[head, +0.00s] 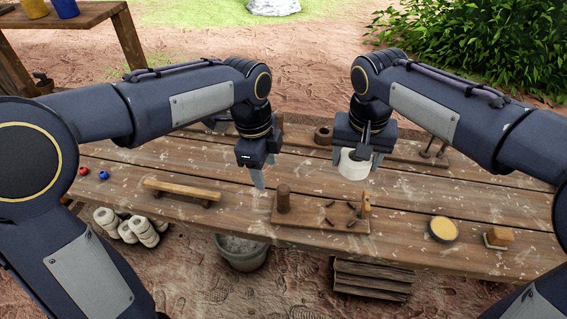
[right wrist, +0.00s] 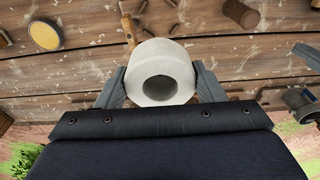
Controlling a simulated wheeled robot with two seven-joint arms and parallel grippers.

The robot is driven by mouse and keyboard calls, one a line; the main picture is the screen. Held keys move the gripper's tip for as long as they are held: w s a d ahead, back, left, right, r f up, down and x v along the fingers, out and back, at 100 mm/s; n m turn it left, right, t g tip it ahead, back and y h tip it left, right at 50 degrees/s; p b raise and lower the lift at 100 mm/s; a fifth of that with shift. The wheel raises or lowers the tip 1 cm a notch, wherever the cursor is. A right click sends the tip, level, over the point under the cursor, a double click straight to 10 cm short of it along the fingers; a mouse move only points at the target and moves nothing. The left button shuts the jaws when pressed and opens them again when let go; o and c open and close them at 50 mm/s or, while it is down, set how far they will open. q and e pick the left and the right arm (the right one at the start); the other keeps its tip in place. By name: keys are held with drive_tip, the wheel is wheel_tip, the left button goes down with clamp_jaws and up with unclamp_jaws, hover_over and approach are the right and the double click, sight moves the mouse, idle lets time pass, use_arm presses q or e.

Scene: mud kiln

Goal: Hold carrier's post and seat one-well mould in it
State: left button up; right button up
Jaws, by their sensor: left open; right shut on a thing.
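The one-well mould is a pale, thick-walled ring (head: 353,167), and my right gripper (head: 357,160) is shut on it, holding it above the table. In the right wrist view the mould (right wrist: 160,72) sits between both fingers, its round well facing the camera. The carrier (head: 318,237) is a wooden board on the table with a thick round post (head: 283,200) at its left end, several small pegs and a thin upright at its right end. The mould partly covers the carrier in the right wrist view. My left gripper (head: 258,179) is open and empty, left of the post and apart from it.
A wooden bar (head: 181,190) lies left of the carrier. A round dish of yellow stuff (head: 443,230) and a wooden block (head: 499,237) stand to its right. A rack with holes and pegs (head: 425,152) is behind. Two small balls, red and blue, lie far left.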

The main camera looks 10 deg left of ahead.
sight(283, 197)
use_arm(q)
drive_tip(key=d+m, duration=0.1)
drive_tip(key=w+d+f+m, duration=0.1)
drive_tip(key=w+d+m+y, duration=0.1)
drive_tip(key=shift+w+d+f, duration=0.15)
drive_tip(key=shift+d+f, duration=0.1)
drive_tip(key=shift+w+d+f, duration=0.1)
drive_tip(key=shift+f, duration=0.1)
wheel_tip(283, 197, down, 12)
drive_tip(key=shift+r, duration=0.2)
clamp_jaws()
idle(0.5)
use_arm(e)
wheel_tip(283, 197, down, 12)
drive_tip(key=n, duration=0.6)
drive_tip(key=shift+r+y, duration=0.15)
drive_tip(key=shift+y, duration=0.15)
